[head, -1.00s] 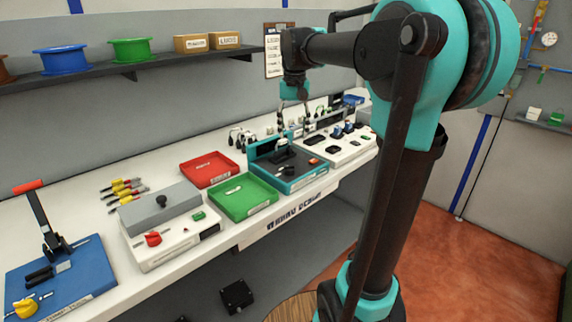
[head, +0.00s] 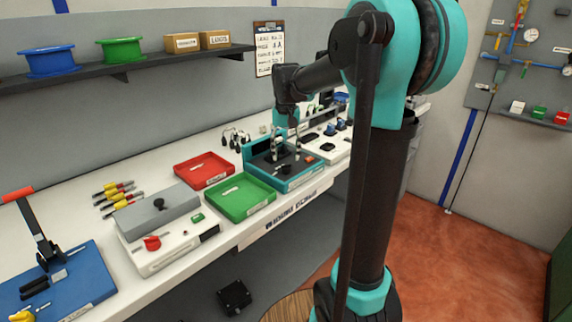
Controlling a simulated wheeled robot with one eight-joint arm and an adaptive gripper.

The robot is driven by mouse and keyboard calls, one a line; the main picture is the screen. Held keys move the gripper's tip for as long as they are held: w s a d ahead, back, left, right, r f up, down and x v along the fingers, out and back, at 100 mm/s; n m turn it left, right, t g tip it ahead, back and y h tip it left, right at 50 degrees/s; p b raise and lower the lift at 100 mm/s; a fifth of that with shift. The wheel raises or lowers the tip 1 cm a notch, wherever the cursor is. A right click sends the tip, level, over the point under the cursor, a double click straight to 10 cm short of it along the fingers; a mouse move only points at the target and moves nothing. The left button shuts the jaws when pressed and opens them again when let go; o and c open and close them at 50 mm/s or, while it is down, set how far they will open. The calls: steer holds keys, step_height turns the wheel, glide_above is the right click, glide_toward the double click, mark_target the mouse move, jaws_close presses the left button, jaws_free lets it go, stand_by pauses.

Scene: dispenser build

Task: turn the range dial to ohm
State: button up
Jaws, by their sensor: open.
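A teal-edged test unit (head: 292,182) with a dark top stands on the bench right of the green tray. My gripper (head: 286,152) points down over its dark top, with its two fingers apart and open. A small dark knob or post shows on the top close to the fingers, too small to tell whether it is the range dial. No ohm marking can be read. I cannot tell whether the fingers touch the unit. An orange-red button (head: 310,159) sits right of the gripper.
A green tray (head: 262,207) and a red tray (head: 182,181) lie left of the unit. A white box (head: 167,261) with a red knob stands further left. A white panel (head: 335,158) with dark parts is to the right. A shelf (head: 100,78) holds spools above.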

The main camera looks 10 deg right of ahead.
mark_target(286, 168)
steer(key=shift+f, duration=2.25)
steer(key=c, duration=1.1)
steer(key=shift+c, duration=0.2)
steer(key=shift+m, duration=0.3)
jaws_close()
steer(key=m, duration=0.5)
steer(key=shift+m, duration=0.3)
steer(key=m, duration=0.5)
steer(key=shift+m, duration=0.4)
